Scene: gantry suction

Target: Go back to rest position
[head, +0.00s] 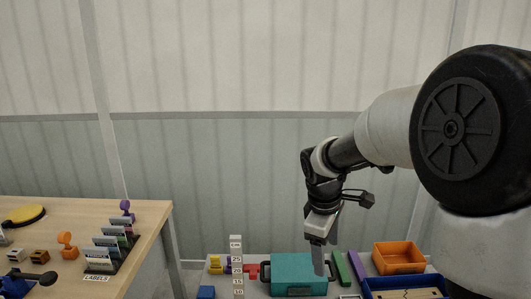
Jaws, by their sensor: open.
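My gripper (326,262) hangs at the end of my arm, pointing down, in the right half of the head view. Its jaws are open, with nothing seen between them. It is in front of the right part of a teal case (290,270) with a dark handle. Whether it touches the case cannot be told.
A wooden table (150,225) at left holds a label rack (110,247), stamps and a yellow disc (25,215). The low surface holds a white numbered tower (237,265), an orange bin (398,257), a blue tray (405,285), and green (341,268) and purple (356,266) bars.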

